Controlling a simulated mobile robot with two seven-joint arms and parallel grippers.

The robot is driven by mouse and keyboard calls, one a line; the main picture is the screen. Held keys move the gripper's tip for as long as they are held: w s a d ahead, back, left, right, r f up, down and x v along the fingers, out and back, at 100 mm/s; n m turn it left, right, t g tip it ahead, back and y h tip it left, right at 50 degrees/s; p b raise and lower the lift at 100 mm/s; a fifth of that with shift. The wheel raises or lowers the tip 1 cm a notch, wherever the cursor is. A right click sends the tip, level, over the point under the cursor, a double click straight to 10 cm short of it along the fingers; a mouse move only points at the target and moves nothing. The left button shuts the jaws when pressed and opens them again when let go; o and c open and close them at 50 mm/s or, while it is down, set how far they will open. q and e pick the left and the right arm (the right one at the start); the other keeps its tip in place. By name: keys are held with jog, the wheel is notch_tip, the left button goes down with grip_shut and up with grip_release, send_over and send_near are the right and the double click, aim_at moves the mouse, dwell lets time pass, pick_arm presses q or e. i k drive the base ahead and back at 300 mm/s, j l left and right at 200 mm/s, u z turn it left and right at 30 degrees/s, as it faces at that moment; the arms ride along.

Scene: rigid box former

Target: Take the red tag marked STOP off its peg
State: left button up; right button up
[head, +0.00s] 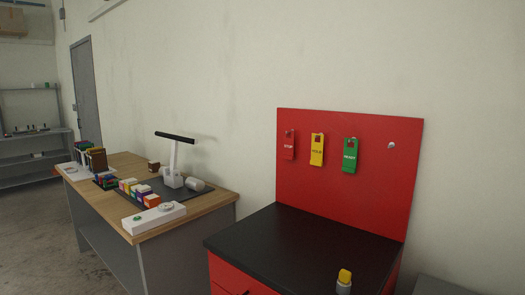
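The red STOP tag (288,145) hangs from a peg at the left of a red upright board (345,185). Its red is close to the board's colour. A yellow tag (317,150) hangs just to its right, and a green tag (351,156) hangs further right. A bare peg (391,145) is at the board's right side. Neither of my grippers is in the head view.
A black-topped red cabinet (290,244) stands below the board, with a yellow-topped grey object (344,281) near its front. A wooden workbench (215,199) at left carries several coloured boxes, a lamp-like stand (174,155) and a white block (153,218). Grey floor shows at far left.

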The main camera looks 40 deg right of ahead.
aim_at(288, 143)
jog(key=i+z, duration=0.15)
jog(key=i, duration=0.5)
jog(key=i+j+z, duration=0.15)
jog(key=i, duration=0.55)
jog(key=j, duration=0.1)
